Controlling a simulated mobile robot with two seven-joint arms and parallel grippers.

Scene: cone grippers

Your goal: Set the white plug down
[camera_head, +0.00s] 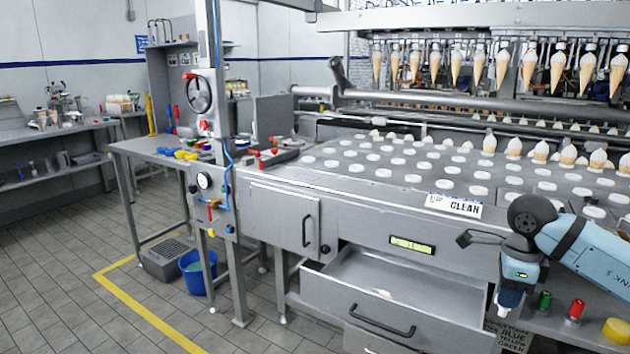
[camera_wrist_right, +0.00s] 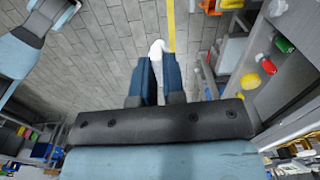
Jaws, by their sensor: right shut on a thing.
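My right gripper (camera_head: 508,299) is at the right of the head view, pointing down beside the front edge of a small shelf. Its blue fingers are shut on the white plug (camera_wrist_right: 156,50), which shows between and beyond the fingertips in the right wrist view. In the head view only a little white shows below the fingers. The right wrist view shows grey floor tiles beyond the plug. My left gripper is in neither view.
A green plug (camera_head: 544,300), a red plug (camera_head: 575,311) and a yellow plug (camera_head: 616,331) stand on the shelf to the right of my right gripper. An open drawer (camera_head: 345,298) juts out to the left, with a small white item inside.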

